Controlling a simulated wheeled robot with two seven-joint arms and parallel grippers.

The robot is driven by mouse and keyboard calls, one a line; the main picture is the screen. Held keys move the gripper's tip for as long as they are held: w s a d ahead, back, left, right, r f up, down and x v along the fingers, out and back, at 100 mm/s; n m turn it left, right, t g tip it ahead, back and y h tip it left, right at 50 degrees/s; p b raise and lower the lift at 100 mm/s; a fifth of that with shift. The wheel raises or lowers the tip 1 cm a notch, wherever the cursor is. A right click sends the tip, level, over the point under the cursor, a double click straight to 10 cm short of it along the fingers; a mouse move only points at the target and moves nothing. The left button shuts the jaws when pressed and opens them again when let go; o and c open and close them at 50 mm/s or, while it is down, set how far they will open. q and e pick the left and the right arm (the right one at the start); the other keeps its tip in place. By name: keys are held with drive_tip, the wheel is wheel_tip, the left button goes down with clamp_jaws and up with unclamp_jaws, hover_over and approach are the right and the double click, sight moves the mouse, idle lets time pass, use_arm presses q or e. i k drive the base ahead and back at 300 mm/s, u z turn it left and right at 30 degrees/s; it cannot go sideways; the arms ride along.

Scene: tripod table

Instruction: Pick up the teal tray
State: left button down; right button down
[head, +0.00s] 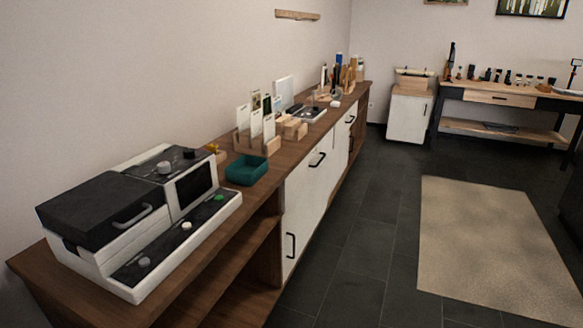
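The teal tray (246,169) is a small, shallow, open box. It sits on the long brown wooden counter (214,208), near its front edge, just right of a white and black machine. It looks empty, though its floor is only partly visible. Neither of my grippers shows in the head view, and nothing is touching the tray from above.
The white and black machine (140,215) fills the near counter. Wooden holders with cards (257,143) stand behind the tray. White cabinets (305,205) and open shelves lie below. Dark floor and a beige rug (490,240) are clear to the right; a workbench (500,97) stands far back.

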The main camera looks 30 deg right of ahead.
sight(247, 170)
drive_tip(key=z, duration=0.7)
drive_tip(key=k, duration=0.65)
drive_tip(key=z, duration=0.85)
drive_tip(key=i, duration=1.15)
drive_tip(key=z, duration=0.5)
drive_tip(key=i, duration=1.3)
drive_tip(key=u, duration=0.75)
